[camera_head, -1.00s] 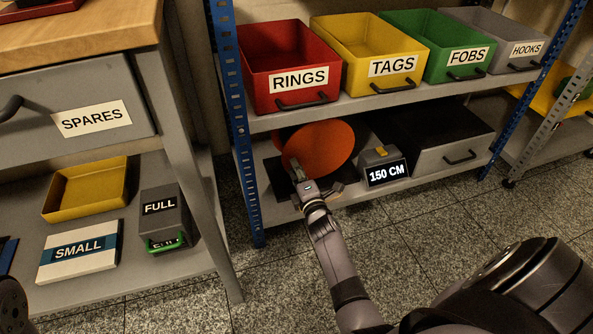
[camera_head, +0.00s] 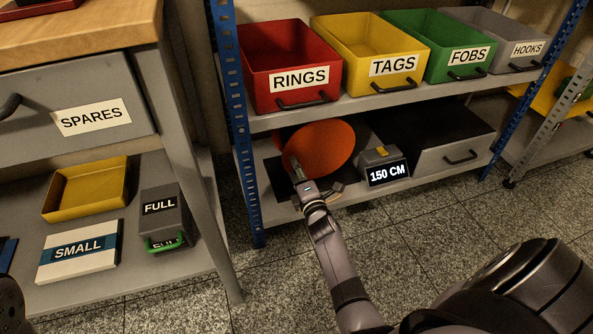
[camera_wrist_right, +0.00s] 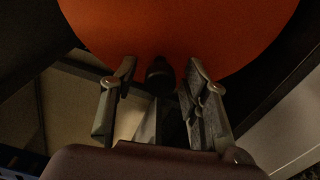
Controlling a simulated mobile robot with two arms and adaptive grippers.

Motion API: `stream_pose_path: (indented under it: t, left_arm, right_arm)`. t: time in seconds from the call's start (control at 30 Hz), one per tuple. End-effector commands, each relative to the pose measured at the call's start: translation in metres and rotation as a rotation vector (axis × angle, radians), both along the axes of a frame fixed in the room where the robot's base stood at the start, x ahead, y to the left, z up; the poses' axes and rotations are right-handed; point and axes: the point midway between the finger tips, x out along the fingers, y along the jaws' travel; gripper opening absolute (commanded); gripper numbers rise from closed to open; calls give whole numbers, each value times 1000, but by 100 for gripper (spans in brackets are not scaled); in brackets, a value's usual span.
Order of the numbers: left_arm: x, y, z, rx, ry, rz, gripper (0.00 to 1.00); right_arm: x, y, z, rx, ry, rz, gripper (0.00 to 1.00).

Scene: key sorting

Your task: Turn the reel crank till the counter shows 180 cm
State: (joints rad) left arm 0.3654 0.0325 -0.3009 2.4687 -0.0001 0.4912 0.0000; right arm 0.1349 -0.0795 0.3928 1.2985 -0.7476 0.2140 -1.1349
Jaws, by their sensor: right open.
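The orange reel disc (camera_head: 327,143) stands tilted on the lower shelf. It also fills the top of the right wrist view (camera_wrist_right: 180,35). The counter (camera_head: 387,172) to its right shows 150 CM. My right gripper (camera_head: 297,172) is at the lower left front of the disc. In the right wrist view its fingers (camera_wrist_right: 160,85) are open, one on each side of a dark crank knob (camera_wrist_right: 160,74). I cannot tell whether either finger touches the knob. The rest of the crank is hidden. My left gripper is out of view.
The upper shelf above the reel holds the RINGS bin (camera_head: 290,65), TAGS bin (camera_head: 370,50), FOBS bin and HOOKS bin. A grey drawer box (camera_head: 450,155) is right of the counter. A blue shelf post (camera_head: 237,120) stands left of the reel.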

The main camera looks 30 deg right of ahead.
Motion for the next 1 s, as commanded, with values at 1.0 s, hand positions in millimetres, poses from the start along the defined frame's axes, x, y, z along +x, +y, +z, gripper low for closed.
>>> stream_pose_path:
  t: [1.0]
  left_arm:
    - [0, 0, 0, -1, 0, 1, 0]
  right_arm:
    - [-116, 28, 0, 0, -1, 0, 42]
